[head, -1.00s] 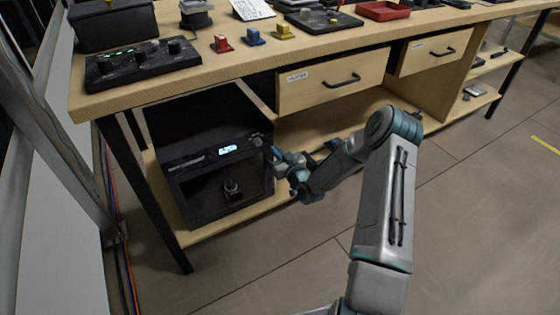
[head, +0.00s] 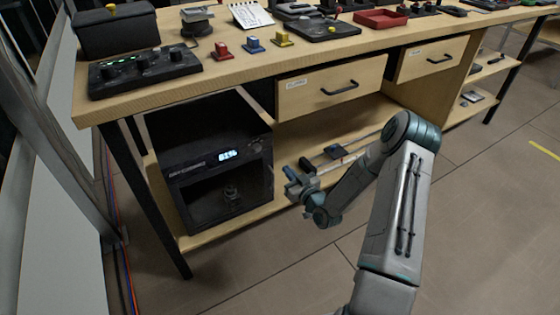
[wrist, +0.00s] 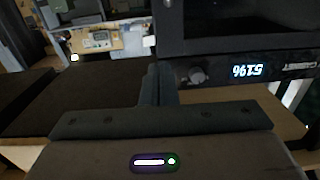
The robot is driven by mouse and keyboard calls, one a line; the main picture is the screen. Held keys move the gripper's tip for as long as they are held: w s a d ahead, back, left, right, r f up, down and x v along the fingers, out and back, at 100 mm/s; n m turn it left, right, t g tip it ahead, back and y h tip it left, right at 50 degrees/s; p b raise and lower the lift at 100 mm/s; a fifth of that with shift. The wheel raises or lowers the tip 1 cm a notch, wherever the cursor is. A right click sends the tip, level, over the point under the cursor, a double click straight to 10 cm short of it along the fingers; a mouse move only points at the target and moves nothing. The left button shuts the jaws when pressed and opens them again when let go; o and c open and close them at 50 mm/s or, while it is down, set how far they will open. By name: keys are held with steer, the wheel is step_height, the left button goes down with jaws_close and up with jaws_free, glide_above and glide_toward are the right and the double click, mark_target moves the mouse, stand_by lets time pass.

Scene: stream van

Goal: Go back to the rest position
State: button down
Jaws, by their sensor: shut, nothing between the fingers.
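My arm reaches from the lower right of the head view toward the black box with the lit display (head: 222,165) on the lower shelf. My gripper (head: 289,181) is shut and empty, just right of the box's front and apart from it. In the wrist view the closed fingers (wrist: 158,84) point away from the camera, with the box's display panel (wrist: 250,72) upside down beside them. A small dark object (head: 232,194) stands inside the box's open front.
The wooden workbench (head: 200,90) stands above, with two closed drawers (head: 333,86) (head: 430,58). The floor (head: 480,210) at the right is clear.

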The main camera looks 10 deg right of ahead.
steer(key=shift+p+v, duration=0.3)
steer(key=shift+v, duration=2.5)
steer(key=s+r+g+h+p, duration=0.25)
steer(key=r+p, duration=0.25)
steer(key=r, duration=0.5)
steer(key=s+d+r+g+h+p, duration=0.15)
steer(key=r+g+p, duration=0.35)
steer(key=r, duration=0.5)
steer(key=s+r+g+h+p, duration=0.1)
steer(key=r+g+h+p, duration=0.1)
steer(key=r+p, duration=0.6)
steer(key=s+a+r+m+g+p, duration=0.2)
steer(key=s+r+p, duration=0.2)
steer(key=s+r, duration=0.7)
steer(key=s+a+r+m+g+p, duration=0.2)
steer(key=s+r+p, duration=0.3)
steer(key=s+r, duration=0.7)
steer(key=shift+s+a+r+g, duration=0.2)
steer(key=shift+a+r+g, duration=0.2)
steer(key=shift+a, duration=0.35)
